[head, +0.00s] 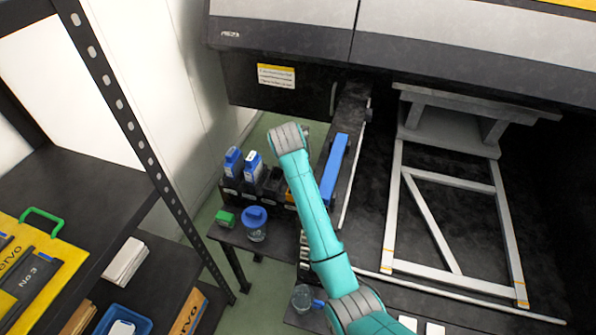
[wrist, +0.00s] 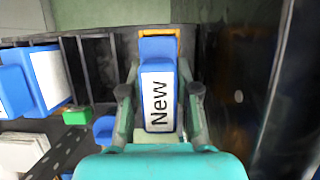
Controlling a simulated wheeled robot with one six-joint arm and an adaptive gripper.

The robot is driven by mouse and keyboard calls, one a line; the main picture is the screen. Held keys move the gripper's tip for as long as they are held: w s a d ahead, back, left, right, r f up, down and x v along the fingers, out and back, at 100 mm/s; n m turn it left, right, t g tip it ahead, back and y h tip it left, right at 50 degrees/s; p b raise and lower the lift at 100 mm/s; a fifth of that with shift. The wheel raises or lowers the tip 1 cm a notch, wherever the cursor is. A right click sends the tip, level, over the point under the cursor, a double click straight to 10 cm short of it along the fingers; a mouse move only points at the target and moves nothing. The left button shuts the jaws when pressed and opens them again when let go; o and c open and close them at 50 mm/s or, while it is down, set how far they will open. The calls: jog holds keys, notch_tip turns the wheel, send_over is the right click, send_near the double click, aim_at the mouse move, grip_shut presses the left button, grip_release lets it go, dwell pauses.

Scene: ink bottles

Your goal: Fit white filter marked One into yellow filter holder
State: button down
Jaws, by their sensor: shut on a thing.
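My gripper (wrist: 160,98) is shut on a blue block with a white label reading "New" (wrist: 159,100), with one finger on each side. A yellow edge, which looks like the yellow filter holder (wrist: 158,32), shows around the block's far end; how deep the block sits there I cannot tell. In the head view, a small yellow patch (head: 290,196) shows beside my arm, at the black rack; the arm hides my fingers and the held block. I see no white filter marked One in either view.
Two blue-and-white bottles (head: 233,161) (head: 253,162) stand in the black rack, left of empty slots. A green box (head: 224,218) and a blue-lidded jar (head: 255,222) stand in front. A long blue bar (head: 334,168) lies right of my arm. A dark shelf post (head: 130,125) rises at left.

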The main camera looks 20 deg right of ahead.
jog(key=shift+f, duration=0.75)
dwell(0.7)
jog(key=c, duration=0.8)
grip_release()
jog(key=shift+o, duration=0.2)
jog(key=shift+r, duration=4.1)
